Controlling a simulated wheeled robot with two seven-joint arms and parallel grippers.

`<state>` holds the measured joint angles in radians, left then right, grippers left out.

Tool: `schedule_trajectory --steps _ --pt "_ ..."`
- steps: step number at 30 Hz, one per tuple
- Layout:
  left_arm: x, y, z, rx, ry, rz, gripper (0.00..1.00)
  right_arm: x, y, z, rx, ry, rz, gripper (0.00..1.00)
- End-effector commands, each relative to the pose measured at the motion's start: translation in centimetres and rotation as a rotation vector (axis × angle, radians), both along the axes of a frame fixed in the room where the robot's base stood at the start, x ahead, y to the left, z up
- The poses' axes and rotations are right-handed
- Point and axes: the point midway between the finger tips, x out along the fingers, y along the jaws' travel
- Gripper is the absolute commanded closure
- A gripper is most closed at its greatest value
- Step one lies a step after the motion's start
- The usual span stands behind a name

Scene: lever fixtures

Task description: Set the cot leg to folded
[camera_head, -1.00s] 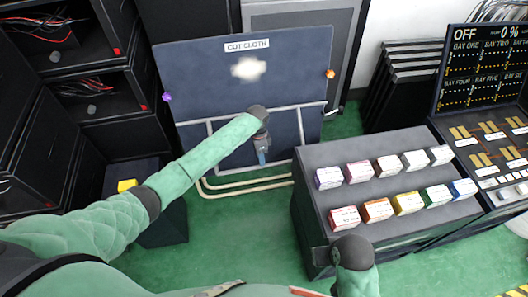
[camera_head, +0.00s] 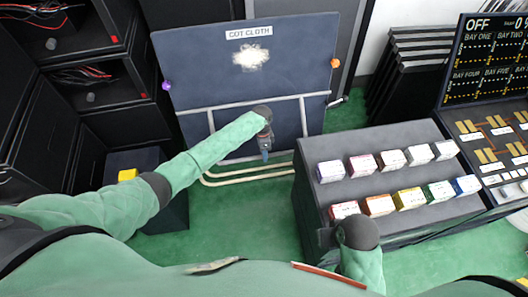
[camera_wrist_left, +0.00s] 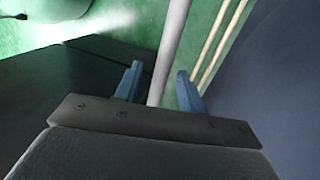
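The cot is a dark blue panel (camera_head: 225,78) labelled COT CLOTH, standing upright at the back, with a torn white patch. Its leg is a pale grey tube frame (camera_head: 303,112) with a crossbar and uprights across the panel's lower part. My left gripper (camera_head: 265,153) points down in front of this lower part. In the left wrist view, its blue fingers (camera_wrist_left: 159,86) are apart, with a pale tube (camera_wrist_left: 171,45) running between them. A gap shows beside each finger. My right wrist is beside the box of coloured blocks; its fingers are hidden.
A dark box (camera_head: 420,134) with two rows of coloured blocks stands right of the cot. A control panel (camera_head: 490,130) is at far right. Dark shelving (camera_head: 115,115) stands at left. Pale tubes (camera_head: 245,180) lie low before the cot.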

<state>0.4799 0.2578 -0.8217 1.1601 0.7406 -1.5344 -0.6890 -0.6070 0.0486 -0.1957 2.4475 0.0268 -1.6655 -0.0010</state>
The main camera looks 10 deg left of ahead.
Motion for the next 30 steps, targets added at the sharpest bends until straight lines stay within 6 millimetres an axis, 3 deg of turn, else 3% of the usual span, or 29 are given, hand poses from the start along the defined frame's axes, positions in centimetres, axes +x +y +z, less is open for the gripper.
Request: schedule_trajectory --steps 8,14,23,30 --pt "0.0 0.0 -0.2 0.000 0.000 0.000 0.60 -0.1 0.0 0.0 0.000 0.002 -0.002 1.00" --pt "-0.1 0.0 -0.2 0.000 0.000 0.000 1.00 0.0 0.0 0.0 0.001 0.001 -0.002 1.00" --pt "0.0 0.0 -0.5 0.004 -0.010 0.000 1.00 0.1 0.1 -0.1 0.003 -0.004 0.001 1.00" --pt "1.2 0.4 -2.4 0.034 -0.098 -0.001 1.00 0.5 1.0 -1.2 0.022 -0.031 0.012 1.00"
